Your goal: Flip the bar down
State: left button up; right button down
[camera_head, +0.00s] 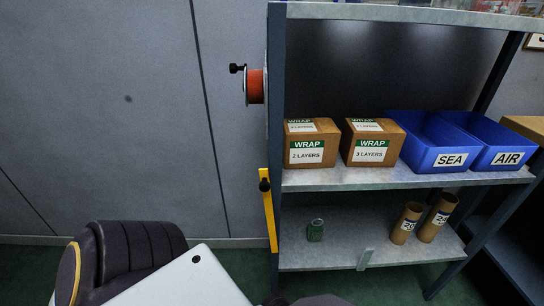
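A yellow bar (269,218) stands nearly upright along the left front post of the metal shelf. A black knob (264,185) sits near its upper end. Its lower end is at about the height of the bottom shelf board. Higher on the same post is an orange-red reel (255,87) with a black handle (237,68) sticking out to the left. Which of these parts the bar pivots on cannot be told. Neither of my grippers is in view; only parts of my own body show along the bottom edge, apart from the bar.
The shelf board (400,178) holds two WRAP boxes (312,143), a blue SEA bin (425,145) and a blue AIR bin (500,145). The grey wall (110,100) left of the shelf is bare.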

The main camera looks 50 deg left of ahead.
aim_at(264, 186)
jog(key=l+u, duration=0.15)
jog(key=u, duration=1.5)
